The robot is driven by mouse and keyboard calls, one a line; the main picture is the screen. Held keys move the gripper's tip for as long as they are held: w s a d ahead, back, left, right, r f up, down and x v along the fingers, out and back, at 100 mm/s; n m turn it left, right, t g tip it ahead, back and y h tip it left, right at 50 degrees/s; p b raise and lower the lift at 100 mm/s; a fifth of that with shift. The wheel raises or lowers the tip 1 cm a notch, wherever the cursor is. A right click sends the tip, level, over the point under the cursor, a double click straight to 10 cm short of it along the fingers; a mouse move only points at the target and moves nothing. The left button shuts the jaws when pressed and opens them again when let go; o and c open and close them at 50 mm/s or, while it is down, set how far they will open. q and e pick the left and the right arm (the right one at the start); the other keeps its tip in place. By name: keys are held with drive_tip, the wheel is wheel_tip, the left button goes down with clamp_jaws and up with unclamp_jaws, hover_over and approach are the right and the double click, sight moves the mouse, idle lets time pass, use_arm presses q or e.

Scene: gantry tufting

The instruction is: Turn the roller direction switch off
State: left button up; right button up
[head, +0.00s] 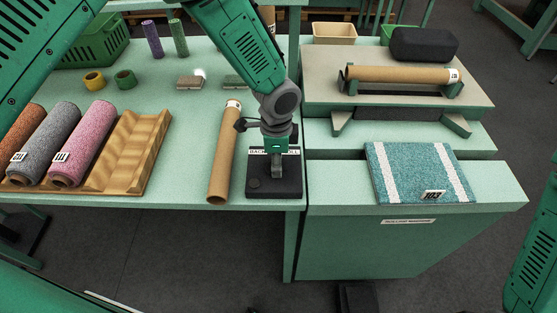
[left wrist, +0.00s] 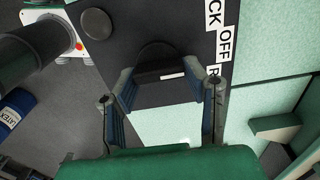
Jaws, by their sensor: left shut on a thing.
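The roller direction switch is a black box (head: 260,187) at the front edge of the table, with a white label strip partly covered in the head view. The left wrist view shows "OFF" (left wrist: 229,44) in the middle, with "CK" and "R" of cut-off words beside it. A round dark knob (left wrist: 158,55) with a short white mark sits on the box. My left gripper (head: 277,170) comes down on the switch from above. Its fingers (left wrist: 168,88) are closed on the knob from both sides. My right gripper is out of view.
A cardboard tube (head: 224,150) lies just left of the switch. Rolled carpets (head: 82,143) rest on a wooden rack (head: 130,150) farther left. To the right, the rolling machine (head: 400,245) carries a teal striped mat (head: 410,165) and another cardboard tube (head: 400,74).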

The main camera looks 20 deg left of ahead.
use_arm(q)
drive_tip(key=o, duration=1.1)
drive_tip(key=shift+a, duration=0.15)
drive_tip(key=shift+c, duration=0.2)
drive_tip(key=shift+o, duration=0.4)
drive_tip(key=shift+r, duration=0.3)
wheel_tip(320, 180, up, 11)
drive_tip(key=shift+w+r, duration=0.1)
